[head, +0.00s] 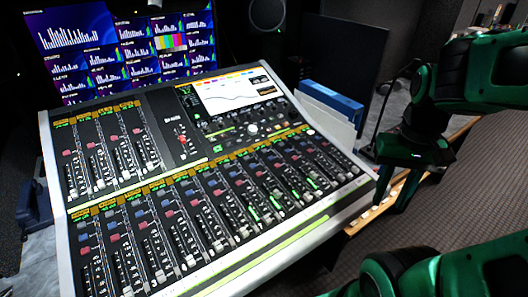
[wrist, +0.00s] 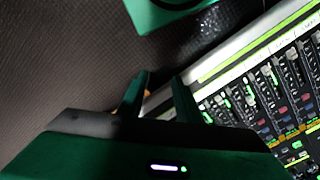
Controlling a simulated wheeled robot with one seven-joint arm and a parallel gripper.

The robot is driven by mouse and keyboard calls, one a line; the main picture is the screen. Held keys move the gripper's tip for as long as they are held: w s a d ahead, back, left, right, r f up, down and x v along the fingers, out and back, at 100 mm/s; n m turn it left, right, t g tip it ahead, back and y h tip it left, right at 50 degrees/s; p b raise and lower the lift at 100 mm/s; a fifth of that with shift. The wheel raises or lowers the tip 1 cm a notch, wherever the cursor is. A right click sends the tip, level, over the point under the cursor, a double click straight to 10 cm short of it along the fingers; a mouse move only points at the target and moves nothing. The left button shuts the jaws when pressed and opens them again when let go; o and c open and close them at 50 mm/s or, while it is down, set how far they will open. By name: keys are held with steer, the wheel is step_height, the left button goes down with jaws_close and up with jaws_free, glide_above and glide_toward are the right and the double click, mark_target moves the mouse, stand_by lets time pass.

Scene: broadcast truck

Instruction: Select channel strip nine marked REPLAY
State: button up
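The mixing console (head: 325,207) fills the middle of the head view, with a long front row of channel strips (head: 200,215) and a shorter row at the back left (head: 105,150). Each strip has a small orange-lit label, coloured buttons and a fader. The labels are too small to read, so I cannot tell which strip is marked REPLAY. My gripper (head: 396,190) hangs off the console's right end, pointing down. In the wrist view my gripper (wrist: 160,80) has two fingers apart with nothing between them, and the console's strips (wrist: 265,100) show to the right.
A lit screen (head: 235,93) sits on the console's upper panel, with a wall of monitors (head: 125,45) behind. A blue-topped binder or box (head: 332,100) stands by the console's back right. A dark speaker (head: 267,13) is at the top.

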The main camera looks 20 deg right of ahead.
jaws_close()
stand_by(1.6)
